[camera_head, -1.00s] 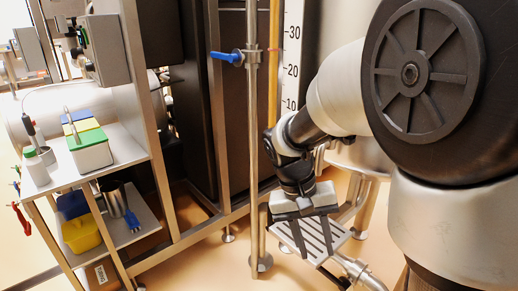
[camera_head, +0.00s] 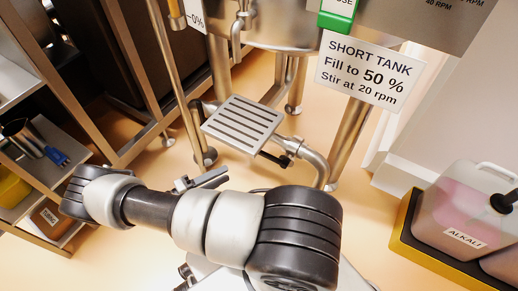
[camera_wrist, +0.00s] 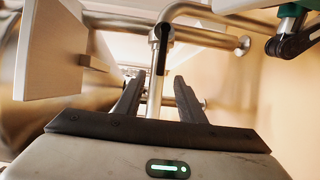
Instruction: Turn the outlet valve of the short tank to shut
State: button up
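The short tank (camera_head: 285,32) stands at the top middle of the head view, with its sign (camera_head: 368,72) on the right. Low beneath it, a bent steel outlet pipe (camera_head: 314,162) carries a small black valve handle (camera_head: 278,158) beside a slatted plate. My gripper (camera_wrist: 157,82) is open and empty in the wrist view. A steel pipe with a dark, narrow lever-like part (camera_wrist: 161,55) shows beyond and between its fingertips, apart from them. In the head view my arm partly hides my gripper, which is left of and below the valve.
The slatted plate (camera_head: 242,123) is left of the valve, and upright steel posts and tank legs stand around it. A shelf rack (camera_head: 45,150) is at the left. An alkali container (camera_head: 450,215) sits in a yellow-edged tray at the right. Floor between is clear.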

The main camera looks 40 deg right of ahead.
aim_at(260, 155)
jog(key=shift+t+h, duration=0.3)
jog(key=shift+t, duration=0.2)
jog(key=d, duration=0.6)
jog(key=d+f+b, duration=0.1)
jog(key=d, duration=1.1)
jog(key=shift+f, duration=0.2)
grip_shut()
